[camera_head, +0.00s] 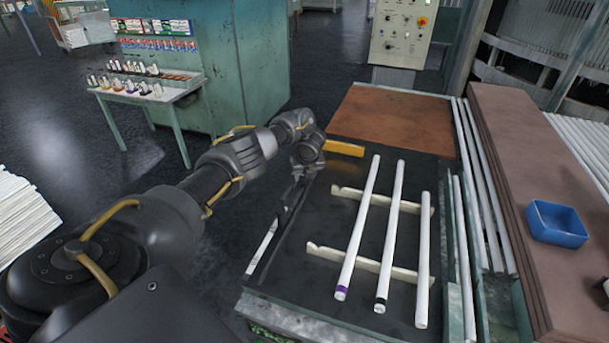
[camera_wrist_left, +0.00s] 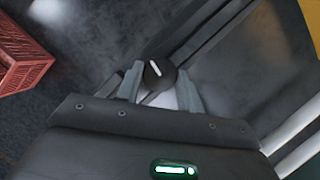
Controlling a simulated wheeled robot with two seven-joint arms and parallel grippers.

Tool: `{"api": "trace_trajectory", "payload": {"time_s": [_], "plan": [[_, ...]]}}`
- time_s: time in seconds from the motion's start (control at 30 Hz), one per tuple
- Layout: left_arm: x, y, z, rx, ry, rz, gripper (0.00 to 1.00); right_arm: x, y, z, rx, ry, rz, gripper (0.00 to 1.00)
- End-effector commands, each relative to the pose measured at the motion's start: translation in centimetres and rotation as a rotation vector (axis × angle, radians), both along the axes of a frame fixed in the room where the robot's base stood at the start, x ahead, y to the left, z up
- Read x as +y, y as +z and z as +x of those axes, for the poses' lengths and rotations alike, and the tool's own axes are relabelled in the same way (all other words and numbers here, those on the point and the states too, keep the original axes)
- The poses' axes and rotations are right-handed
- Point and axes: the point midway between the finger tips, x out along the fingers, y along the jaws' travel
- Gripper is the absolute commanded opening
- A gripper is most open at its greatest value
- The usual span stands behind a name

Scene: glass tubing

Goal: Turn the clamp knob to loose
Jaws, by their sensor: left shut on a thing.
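In the left wrist view, the clamp knob (camera_wrist_left: 157,74) is a round black knob with a short white line on top. The line is tilted a little off the picture's vertical. My left gripper (camera_wrist_left: 160,84) has one finger on each side of the knob and is shut on it. In the head view, my left gripper (camera_head: 291,192) reaches down at the left edge of the dark bench top (camera_head: 320,262). The knob is hidden there behind my gripper and wrist. My right gripper is not in view.
Three white tubes (camera_head: 357,228) lie across two pale notched rails (camera_head: 362,262) right of my left gripper. A yellow bar (camera_head: 343,148) is just beyond my wrist. A blue bin (camera_head: 556,224) stands on brown boards at right. A red crate (camera_wrist_left: 24,58) is on the floor.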

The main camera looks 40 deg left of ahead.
Motion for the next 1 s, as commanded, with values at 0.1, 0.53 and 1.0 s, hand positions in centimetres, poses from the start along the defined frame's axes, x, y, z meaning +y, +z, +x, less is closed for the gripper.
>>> {"api": "trace_trajectory", "payload": {"time_s": [0.1,0.53,1.0], "plan": [[0.2,0.3,0.2,-0.007,0.006,0.002,0.15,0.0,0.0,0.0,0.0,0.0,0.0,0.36],[0.1,0.2,0.1,-0.004,0.003,0.002,0.59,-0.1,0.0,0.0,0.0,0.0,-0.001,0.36],[-0.6,2.3,-0.4,-0.005,-0.002,0.0,0.59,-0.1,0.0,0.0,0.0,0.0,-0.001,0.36]]}}
